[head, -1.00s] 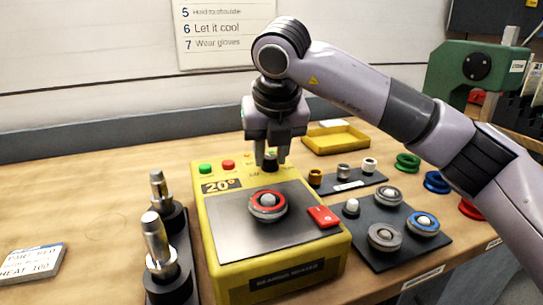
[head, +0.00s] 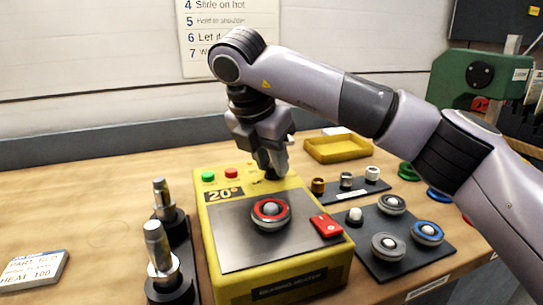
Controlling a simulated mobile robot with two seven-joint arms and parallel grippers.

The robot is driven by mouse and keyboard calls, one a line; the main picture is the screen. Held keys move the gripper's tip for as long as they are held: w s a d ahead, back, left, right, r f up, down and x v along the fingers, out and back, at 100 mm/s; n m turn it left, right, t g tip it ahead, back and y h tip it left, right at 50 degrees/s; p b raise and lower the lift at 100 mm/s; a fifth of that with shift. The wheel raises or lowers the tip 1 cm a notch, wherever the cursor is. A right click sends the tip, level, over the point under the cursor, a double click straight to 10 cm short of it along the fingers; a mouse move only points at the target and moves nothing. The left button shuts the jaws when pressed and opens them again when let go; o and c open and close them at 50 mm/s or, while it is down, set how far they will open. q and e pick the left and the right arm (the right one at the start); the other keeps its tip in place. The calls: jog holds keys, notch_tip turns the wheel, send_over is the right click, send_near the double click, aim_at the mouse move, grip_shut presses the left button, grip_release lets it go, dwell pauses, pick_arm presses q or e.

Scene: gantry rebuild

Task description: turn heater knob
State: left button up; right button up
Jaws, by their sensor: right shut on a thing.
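The yellow bearing heater (head: 315,264) stands on the bench, with a grey plate on top and a display reading 20° (head: 225,194). A green button (head: 208,176) and a red button (head: 231,172) sit along its back edge. The black heater knob (head: 271,174) is at the back right of this row, mostly hidden by my right gripper (head: 276,172). My right gripper points down and is shut on the knob. A bearing with a red ring (head: 271,213) lies on the heater plate, beside a red block (head: 326,226). My left gripper is not in view.
Two metal shafts (head: 157,246) stand upright left of the heater. Right of it, a dark mat (head: 385,262) holds several bearings. A dark strip with small sleeves (head: 347,192) and a yellow tray (head: 338,149) lie behind. A card (head: 36,268) lies far left.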

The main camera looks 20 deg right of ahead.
aim_at(261, 185)
jog(key=shift+r+m, duration=0.1)
jog(key=shift+m, duration=0.3)
jog(key=o, duration=1)
jog(key=p+v, duration=0.1)
jog(key=v, duration=0.6)
jog(key=shift+a, duration=0.1)
